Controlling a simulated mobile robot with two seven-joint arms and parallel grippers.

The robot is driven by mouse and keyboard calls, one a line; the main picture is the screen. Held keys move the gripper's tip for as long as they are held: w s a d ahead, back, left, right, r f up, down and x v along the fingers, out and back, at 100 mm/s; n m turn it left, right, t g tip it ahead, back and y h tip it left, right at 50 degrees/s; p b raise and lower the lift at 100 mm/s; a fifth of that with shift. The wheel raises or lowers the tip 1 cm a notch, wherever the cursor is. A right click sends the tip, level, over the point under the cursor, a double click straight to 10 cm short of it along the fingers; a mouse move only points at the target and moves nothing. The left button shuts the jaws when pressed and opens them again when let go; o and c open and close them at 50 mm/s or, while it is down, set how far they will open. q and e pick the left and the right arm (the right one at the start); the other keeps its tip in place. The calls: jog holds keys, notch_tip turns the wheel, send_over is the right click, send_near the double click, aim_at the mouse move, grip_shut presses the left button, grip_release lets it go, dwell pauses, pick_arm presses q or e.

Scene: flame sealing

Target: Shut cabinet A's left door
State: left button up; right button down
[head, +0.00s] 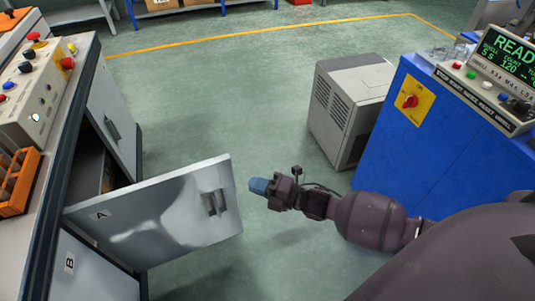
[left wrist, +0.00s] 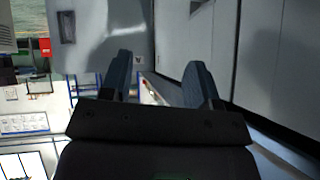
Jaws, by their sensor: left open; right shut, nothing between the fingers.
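Cabinet A's left door (head: 150,225) is a light grey panel with an "A" label, standing swung wide open out over the floor in the head view. Its handle (head: 214,203) is near its free edge. Behind it the dark cabinet inside (head: 88,165) shows. My right gripper (head: 258,186) is shut and empty, just to the right of the door's free edge in the picture, with a small visible gap. My left gripper (left wrist: 160,78) is open and empty in the left wrist view. Grey panels and a handle (left wrist: 66,27) show beyond it; I cannot tell which door they belong to.
The other cabinet door (head: 112,115) looks shut. A panel marked B (head: 85,270) lies below the open door. A grey vented box (head: 348,105) and a blue cabinet (head: 430,140) stand to the right. Green floor (head: 230,110) is clear between them.

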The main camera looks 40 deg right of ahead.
aim_at(227, 166)
jog(key=w, duration=0.2)
jog(key=w+a+b, duration=0.1)
jog(key=w, duration=0.2)
jog(key=shift+w+a+f, duration=0.25)
jog(key=shift+w+a, duration=0.1)
jog(key=shift+a, duration=0.05)
jog(key=shift+w+d+r+b, duration=0.1)
jog(key=shift+w+b, duration=0.25)
jog(key=shift+w, duration=0.25)
jog(key=shift+w+r, duration=0.1)
jog(key=shift+w, duration=0.1)
pick_arm(q)
jog(key=shift+w+d+r+m+t, duration=0.15)
jog(key=shift+w+d+m+t, duration=0.2)
jog(key=shift+w, duration=0.4)
jog(key=shift+s, duration=0.1)
pick_arm(e)
jog(key=shift+d, duration=0.1)
